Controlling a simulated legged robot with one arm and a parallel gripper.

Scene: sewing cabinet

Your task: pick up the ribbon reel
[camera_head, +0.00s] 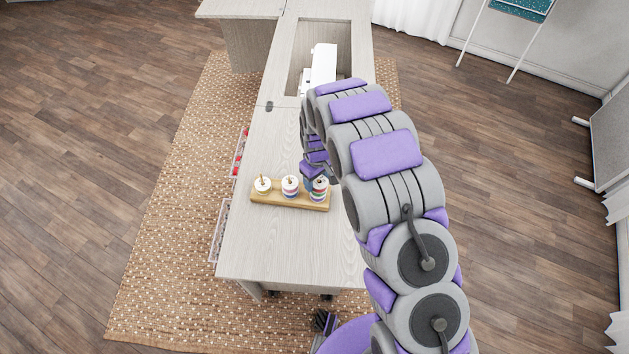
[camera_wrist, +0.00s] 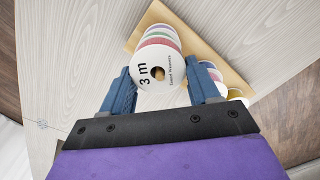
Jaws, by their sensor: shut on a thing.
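A white ribbon reel (camera_wrist: 158,75) marked "3 m" sits between the two blue fingers of my gripper (camera_wrist: 162,88) in the wrist view, with coloured reels stacked beneath it. In the head view my gripper (camera_head: 312,183) is at the rightmost stack (camera_head: 320,187) on the wooden stand (camera_head: 290,202). The gripper is shut on the reel. Whether the reel is lifted off the stack cannot be told. A finger and the arm partly hide that stack.
Two other reel stacks, the left one (camera_head: 262,184) and the middle one (camera_head: 290,185), stand close by on the same stand. The cabinet top (camera_head: 290,255) is clear in front. A white sewing machine (camera_head: 323,65) sits in the cabinet's opening behind.

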